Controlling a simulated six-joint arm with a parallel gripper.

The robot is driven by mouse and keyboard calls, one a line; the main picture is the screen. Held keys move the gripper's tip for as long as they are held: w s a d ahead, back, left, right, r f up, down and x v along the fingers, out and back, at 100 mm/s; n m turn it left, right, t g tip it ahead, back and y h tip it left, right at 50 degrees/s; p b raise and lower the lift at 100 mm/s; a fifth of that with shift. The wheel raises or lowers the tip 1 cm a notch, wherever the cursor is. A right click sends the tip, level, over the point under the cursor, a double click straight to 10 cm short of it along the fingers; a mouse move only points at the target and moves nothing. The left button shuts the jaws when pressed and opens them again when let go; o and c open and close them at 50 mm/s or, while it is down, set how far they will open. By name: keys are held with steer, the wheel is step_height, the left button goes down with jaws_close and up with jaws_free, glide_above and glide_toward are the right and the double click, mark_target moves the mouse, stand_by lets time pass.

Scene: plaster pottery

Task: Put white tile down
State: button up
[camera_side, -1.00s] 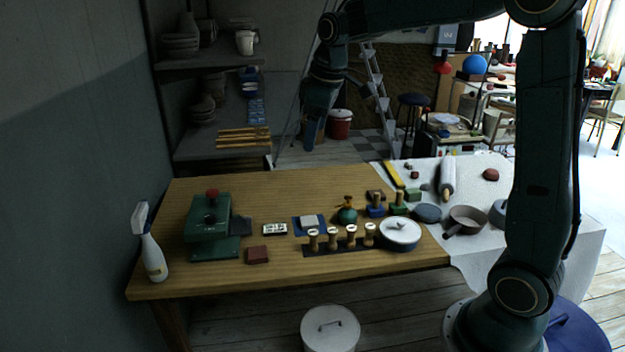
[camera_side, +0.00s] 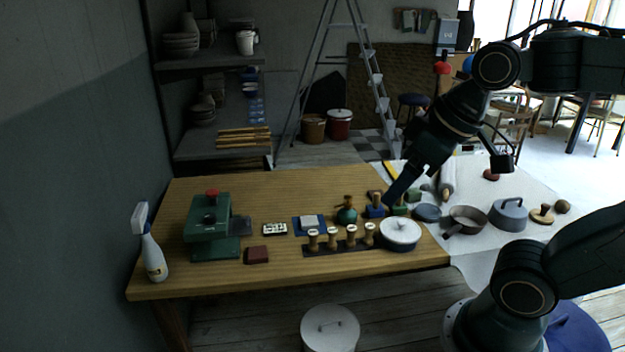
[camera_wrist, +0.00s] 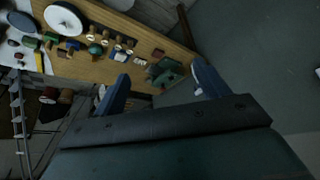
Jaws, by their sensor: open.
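A small white tile (camera_side: 309,221) lies flat on a blue square mat (camera_side: 298,229) near the middle of the wooden table. My gripper (camera_side: 394,198) is right of the tile in the side view, pointing down and left near the wooden-handled stamps. Whether it touches them cannot be told. In the wrist view my gripper (camera_wrist: 160,88) has its two blue fingers wide apart with nothing between them.
A dotted white block (camera_side: 274,229) lies left of the mat. A green press (camera_side: 208,228) stands at left. The table's back left is clear.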

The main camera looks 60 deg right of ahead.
steer(key=shift+s+a+f, duration=0.1)
steer(key=shift+s+f, duration=0.25)
steer(key=shift+s, duration=0.25)
steer(key=shift+s+a+f, duration=0.1)
steer(key=shift+s+f, duration=0.25)
steer(key=shift+s, duration=0.25)
stand_by(0.5)
